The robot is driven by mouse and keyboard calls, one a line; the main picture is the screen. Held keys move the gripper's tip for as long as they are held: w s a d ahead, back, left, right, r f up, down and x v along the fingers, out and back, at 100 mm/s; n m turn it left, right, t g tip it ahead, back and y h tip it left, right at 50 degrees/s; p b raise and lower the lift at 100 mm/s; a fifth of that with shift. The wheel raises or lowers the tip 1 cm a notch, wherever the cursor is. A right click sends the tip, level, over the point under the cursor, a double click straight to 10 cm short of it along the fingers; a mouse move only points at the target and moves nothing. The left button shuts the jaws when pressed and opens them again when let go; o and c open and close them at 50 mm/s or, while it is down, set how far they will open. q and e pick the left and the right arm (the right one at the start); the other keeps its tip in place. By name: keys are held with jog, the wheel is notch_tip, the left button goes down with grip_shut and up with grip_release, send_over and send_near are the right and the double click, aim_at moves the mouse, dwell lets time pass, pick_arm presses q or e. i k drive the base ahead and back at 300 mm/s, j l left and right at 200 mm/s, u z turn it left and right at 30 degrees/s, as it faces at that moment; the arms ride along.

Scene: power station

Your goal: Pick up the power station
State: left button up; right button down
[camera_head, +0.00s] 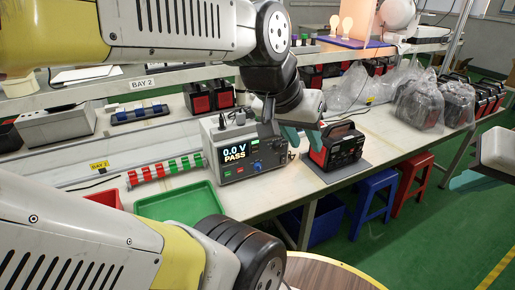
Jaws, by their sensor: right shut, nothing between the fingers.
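The power station (338,146) is a black and red box with a top handle. It sits upright on a grey mat (357,169) on the workbench, right of a tester reading "0.0 V PASS". My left gripper (303,138) is just left of the power station, at about the height of its top. Its teal fingertips look spread apart, with nothing held between them. I cannot tell whether a fingertip touches the case. My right gripper (466,181) is at the right edge, partly cut off, shut and empty, away from the power station.
The tester (234,150) stands close left of my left gripper. A green tray (180,204) and a row of red, white and green cells (166,169) lie further left. Bagged units (419,104) stand at the back right. Blue (375,190) and red stools (410,180) stand by the bench.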

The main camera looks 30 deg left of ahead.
aim_at(340, 140)
jog(key=i+l, duration=0.3)
jog(key=i+l+u, duration=0.7)
jog(key=i+l, duration=0.15)
jog(key=l, duration=0.25)
jog(key=u, duration=1.05)
